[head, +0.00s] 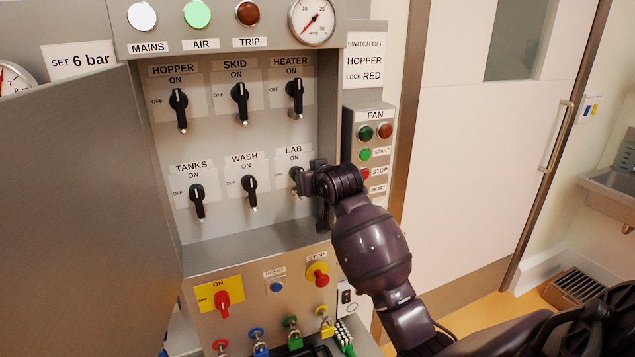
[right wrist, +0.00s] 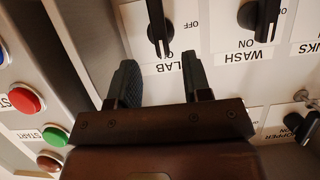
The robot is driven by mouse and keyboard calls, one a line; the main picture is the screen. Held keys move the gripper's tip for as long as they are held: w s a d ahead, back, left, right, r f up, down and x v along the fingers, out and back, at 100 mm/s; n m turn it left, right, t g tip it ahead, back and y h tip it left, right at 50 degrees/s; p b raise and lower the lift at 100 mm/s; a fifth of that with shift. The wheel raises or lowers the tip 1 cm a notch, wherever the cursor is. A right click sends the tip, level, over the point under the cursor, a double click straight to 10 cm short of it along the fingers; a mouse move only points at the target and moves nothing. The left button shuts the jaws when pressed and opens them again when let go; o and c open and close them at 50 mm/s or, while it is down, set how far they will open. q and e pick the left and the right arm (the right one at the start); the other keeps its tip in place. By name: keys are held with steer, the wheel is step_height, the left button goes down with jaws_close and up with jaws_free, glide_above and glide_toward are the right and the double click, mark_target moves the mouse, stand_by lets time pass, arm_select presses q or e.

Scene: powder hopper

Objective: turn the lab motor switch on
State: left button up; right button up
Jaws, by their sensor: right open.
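The LAB motor switch (head: 296,181) is a black bar handle at the right end of the panel's lower row, partly hidden by my right gripper. In the right wrist view the LAB handle (right wrist: 157,25) stands upright beside its OFF mark. My right gripper (head: 316,178) is just right of the handle in the head view. In the right wrist view my right gripper (right wrist: 160,82) is open and empty, its fingers apart, with the handle beyond the gap between them. My left gripper is not in view.
The WASH switch (head: 249,191) is left of LAB, and the HEATER switch (head: 295,93) is above. The FAN box (head: 362,150) with its buttons stands close right of my gripper. An open cabinet door (head: 75,210) fills the left. Padlocks and a red knob sit below.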

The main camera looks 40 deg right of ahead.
steer(key=v, duration=0.4)
steer(key=shift+s+a+r, duration=0.1)
steer(key=shift+s, duration=0.2)
steer(key=shift+w+r, duration=0.1)
